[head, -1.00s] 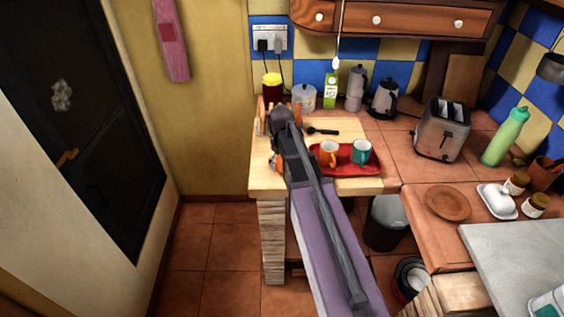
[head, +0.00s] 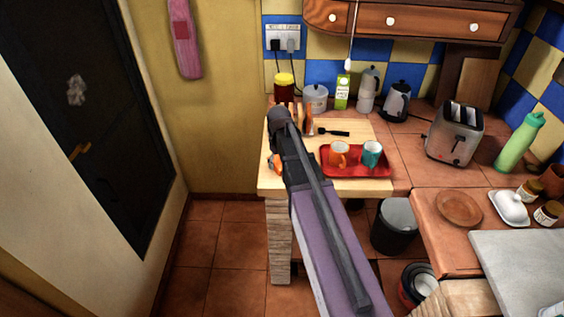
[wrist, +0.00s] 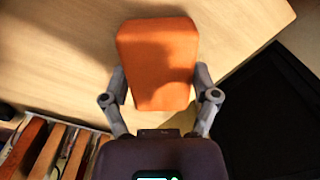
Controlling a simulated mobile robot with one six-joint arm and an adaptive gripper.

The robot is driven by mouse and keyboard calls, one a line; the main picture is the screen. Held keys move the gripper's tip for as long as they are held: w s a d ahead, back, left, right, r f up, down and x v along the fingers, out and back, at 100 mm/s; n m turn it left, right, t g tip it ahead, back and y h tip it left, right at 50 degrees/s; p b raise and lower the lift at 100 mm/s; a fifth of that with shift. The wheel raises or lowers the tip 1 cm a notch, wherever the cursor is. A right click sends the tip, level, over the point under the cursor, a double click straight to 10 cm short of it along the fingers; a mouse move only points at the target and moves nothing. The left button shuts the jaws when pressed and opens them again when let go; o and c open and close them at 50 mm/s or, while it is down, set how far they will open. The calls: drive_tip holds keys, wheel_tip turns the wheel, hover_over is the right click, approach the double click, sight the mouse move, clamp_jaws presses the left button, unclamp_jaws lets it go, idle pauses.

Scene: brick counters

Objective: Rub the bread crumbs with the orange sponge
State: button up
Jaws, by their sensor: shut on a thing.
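The orange sponge (wrist: 158,62) is between the two fingers of my gripper (wrist: 160,84) in the wrist view. My gripper is shut on it, and its broad face shows. Pale wooden worktop (wrist: 60,50) lies behind the sponge; I cannot tell whether the sponge touches it. In the head view my arm reaches over the left part of the wooden worktop (head: 375,187) and hides most of the gripper. A small orange patch (head: 274,163) shows left of the arm, probably the sponge. I cannot make out any bread crumbs in either view.
A red tray (head: 384,172) with an orange cup (head: 339,154) and a teal cup (head: 372,153) stands close right of my arm. A dark utensil (head: 333,132) lies behind it. A slatted rack (wrist: 50,150) is near the gripper.

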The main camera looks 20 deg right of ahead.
sight(268, 157)
drive_tip(key=shift+a, duration=0.15)
drive_tip(key=shift+w+a, duration=0.35)
drive_tip(key=shift+a, duration=0.55)
drive_tip(key=shift+w+a, duration=0.35)
drive_tip(key=shift+a, duration=0.55)
drive_tip(key=shift+w+d, duration=0.25)
drive_tip(key=shift+w, duration=0.5)
drive_tip(key=shift+d, duration=0.15)
drive_tip(key=shift+s+d, duration=0.3)
drive_tip(key=shift+d, duration=0.6)
drive_tip(key=shift+s+d, duration=0.3)
drive_tip(key=shift+d, duration=0.6)
